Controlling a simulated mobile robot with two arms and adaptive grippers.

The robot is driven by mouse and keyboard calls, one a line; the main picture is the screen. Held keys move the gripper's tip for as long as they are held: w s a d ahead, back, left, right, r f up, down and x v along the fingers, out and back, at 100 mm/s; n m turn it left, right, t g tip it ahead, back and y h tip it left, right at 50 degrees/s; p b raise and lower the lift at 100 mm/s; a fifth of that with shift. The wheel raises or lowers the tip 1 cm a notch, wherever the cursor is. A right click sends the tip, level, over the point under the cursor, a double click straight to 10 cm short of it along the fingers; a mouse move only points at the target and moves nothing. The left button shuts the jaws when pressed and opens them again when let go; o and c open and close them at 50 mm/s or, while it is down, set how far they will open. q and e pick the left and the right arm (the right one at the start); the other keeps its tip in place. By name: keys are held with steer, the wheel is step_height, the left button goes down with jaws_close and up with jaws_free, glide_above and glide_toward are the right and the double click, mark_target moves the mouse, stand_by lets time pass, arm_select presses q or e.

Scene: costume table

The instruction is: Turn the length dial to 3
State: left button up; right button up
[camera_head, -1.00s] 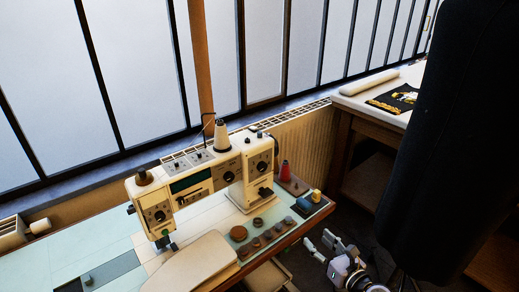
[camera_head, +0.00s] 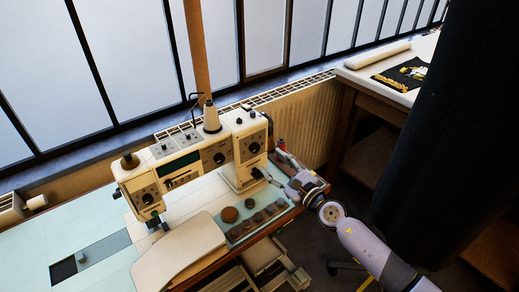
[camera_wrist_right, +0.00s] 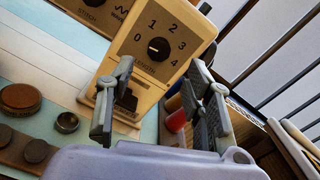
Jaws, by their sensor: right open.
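The cream sewing machine (camera_head: 185,167) stands on the pale table by the window. Its length dial (camera_wrist_right: 158,48) is a black round knob on the right column, ringed by the numbers 0 to 4. The dial's white mark lies on its left side, nearer the low numbers. The dial also shows in the head view (camera_head: 254,147). My right gripper (camera_wrist_right: 160,66) is open and empty, its two fingers apart in front of the column, below the dial and not around it. It also shows at the column's lower right in the head view (camera_head: 269,178). My left gripper is not in view.
A black lever (camera_wrist_right: 126,99) sticks out below the dial, close to my left-hand finger in the wrist view. A red spool (camera_wrist_right: 175,114) stands behind the other finger. Several round brown and grey pieces (camera_head: 229,214) lie before the machine. A dark dress form (camera_head: 440,130) stands at right.

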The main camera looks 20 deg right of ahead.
mark_target(256, 149)
steer(key=x, duration=0.7)
steer(key=shift+w+a+f+b, duration=0.1)
steer(key=shift+w+b, duration=0.1)
steer(key=shift+b, duration=0.15)
steer(key=shift+c, duration=0.2)
jaws_close()
